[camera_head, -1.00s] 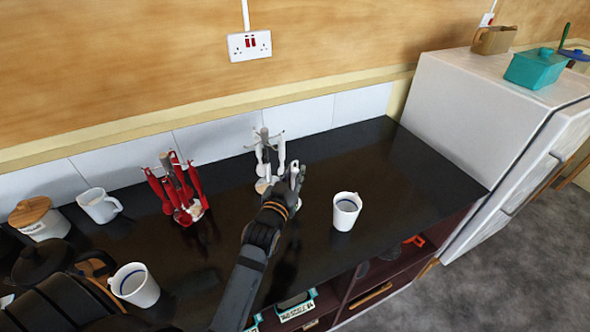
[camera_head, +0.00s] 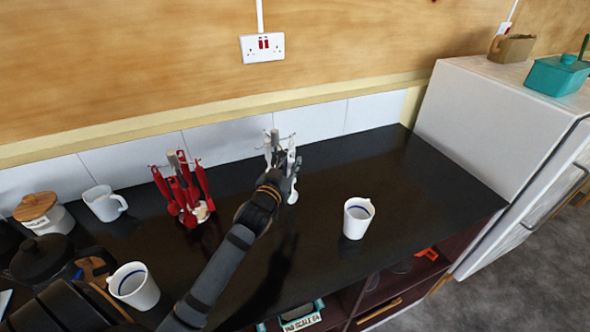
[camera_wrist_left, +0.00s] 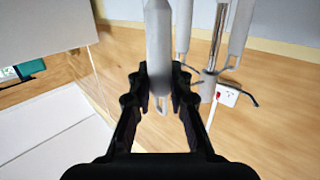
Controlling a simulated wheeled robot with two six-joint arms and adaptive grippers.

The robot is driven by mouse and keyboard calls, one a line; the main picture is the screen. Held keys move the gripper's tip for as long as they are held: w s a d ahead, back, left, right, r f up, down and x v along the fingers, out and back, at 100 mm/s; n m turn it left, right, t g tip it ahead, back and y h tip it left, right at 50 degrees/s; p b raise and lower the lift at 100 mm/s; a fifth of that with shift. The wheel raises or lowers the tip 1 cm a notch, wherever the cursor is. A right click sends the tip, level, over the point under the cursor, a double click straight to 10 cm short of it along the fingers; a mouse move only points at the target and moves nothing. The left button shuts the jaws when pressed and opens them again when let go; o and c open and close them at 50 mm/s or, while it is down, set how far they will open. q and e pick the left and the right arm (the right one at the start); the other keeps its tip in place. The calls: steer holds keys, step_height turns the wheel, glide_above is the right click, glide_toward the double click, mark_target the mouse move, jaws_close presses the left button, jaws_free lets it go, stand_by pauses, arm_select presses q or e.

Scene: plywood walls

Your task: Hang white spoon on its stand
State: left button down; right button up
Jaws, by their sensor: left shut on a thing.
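My left gripper (camera_head: 287,168) is shut on the white spoon (camera_head: 292,196), close in front of the white utensil stand (camera_head: 274,140) at the back of the counter. In the left wrist view the spoon's pale handle (camera_wrist_left: 158,45) is between the fingers (camera_wrist_left: 160,100). The stand's metal post (camera_wrist_left: 216,45) and curved hooks (camera_wrist_left: 233,68) are just right of it there, with other white utensils (camera_wrist_left: 241,25) hanging. My arm hides part of the stand in the head view. I cannot tell whether the spoon touches a hook. My right gripper is not in view.
A red utensil stand (camera_head: 180,190) is to the left. White mugs stand at the right (camera_head: 357,218), front left (camera_head: 133,286) and back left (camera_head: 103,203). A lidded jar (camera_head: 42,214) and dark kettle (camera_head: 40,258) are far left.

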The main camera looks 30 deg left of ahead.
arm_select(q)
steer(key=shift+w+a+f, duration=0.25)
steer(key=shift+w+a, duration=0.15)
steer(key=shift+a, duration=0.3)
steer(key=shift+w+a+f, duration=0.25)
steer(key=shift+w+a, duration=0.15)
steer(key=shift+a, duration=0.3)
steer(key=c, duration=1.2)
jaws_free()
steer(key=shift+o, duration=0.2)
steer(key=shift+s, duration=0.1)
steer(key=s+d, duration=0.1)
steer(key=s, duration=1)
steer(key=shift+s+r, duration=0.35)
steer(key=shift+r, duration=0.05)
